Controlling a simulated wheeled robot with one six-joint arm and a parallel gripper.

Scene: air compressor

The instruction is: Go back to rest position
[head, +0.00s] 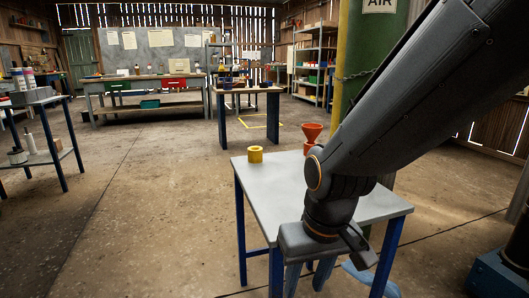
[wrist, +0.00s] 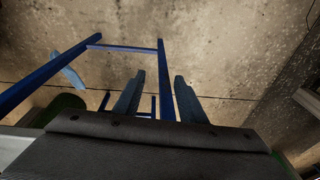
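My gripper (head: 306,274) hangs at the end of my arm by the near edge of a small grey-topped table (head: 265,190) with blue legs, pointing down. In the wrist view its two fingers (wrist: 158,92) stand apart with an empty gap between them. It is open and holds nothing. Beyond the fingers are blue table legs and the concrete floor. My arm covers part of the tabletop's right side.
A yellow ring-like piece (head: 255,154) and an orange funnel (head: 312,133) stand on the table. A light blue item (head: 372,279) lies low near the table's right legs. A green and yellow AIR column (head: 360,60) rises behind my arm. Open floor (head: 130,220) lies left.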

